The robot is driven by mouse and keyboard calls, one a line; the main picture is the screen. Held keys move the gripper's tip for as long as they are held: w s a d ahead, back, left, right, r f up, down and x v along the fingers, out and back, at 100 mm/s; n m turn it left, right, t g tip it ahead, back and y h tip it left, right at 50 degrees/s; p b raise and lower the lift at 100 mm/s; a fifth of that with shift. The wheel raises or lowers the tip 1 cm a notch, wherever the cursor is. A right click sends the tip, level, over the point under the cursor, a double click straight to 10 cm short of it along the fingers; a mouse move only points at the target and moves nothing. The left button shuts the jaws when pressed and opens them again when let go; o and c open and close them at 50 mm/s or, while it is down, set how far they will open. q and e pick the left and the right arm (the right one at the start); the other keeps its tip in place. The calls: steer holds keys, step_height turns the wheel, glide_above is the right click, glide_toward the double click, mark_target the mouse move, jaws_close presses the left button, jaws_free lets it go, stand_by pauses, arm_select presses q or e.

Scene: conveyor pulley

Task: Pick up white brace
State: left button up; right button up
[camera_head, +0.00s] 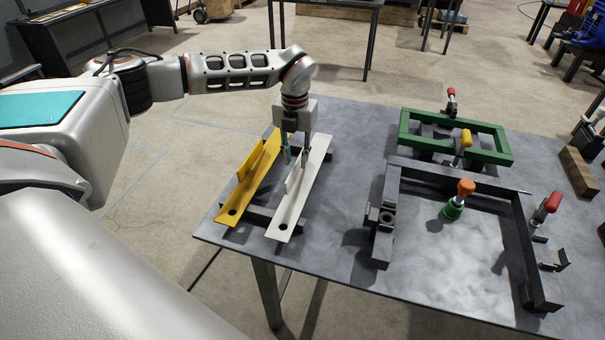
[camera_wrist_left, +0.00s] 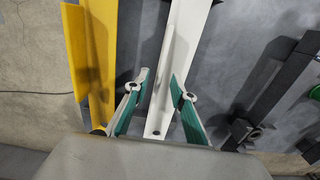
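The white brace (camera_head: 289,212) is a long angled bar with an upright fin. It lies on dark supports on the table, and it also shows in the left wrist view (camera_wrist_left: 192,30). My left gripper (camera_head: 296,159) points down over the far half of the brace. In the left wrist view its green-backed fingers (camera_wrist_left: 159,78) are apart, one on each side of the white brace, with gaps visible. Whether a fingertip touches the brace cannot be told. My right gripper is not in view.
A yellow brace (camera_head: 242,190) lies parallel, close to the left of the white one. A dark frame (camera_head: 515,225), a green frame (camera_head: 487,155) and clamps stand to the right on the grey table (camera_head: 335,265). An orange-topped green tool (camera_head: 454,208) stands inside the dark frame.

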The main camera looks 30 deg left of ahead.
mark_target(296, 163)
arm_select(q)
steer(key=shift+f, duration=1.6)
jaws_close()
steer(key=shift+w+r, duration=0.1)
steer(key=shift+w, duration=0.05)
steer(key=shift+r, duration=0.1)
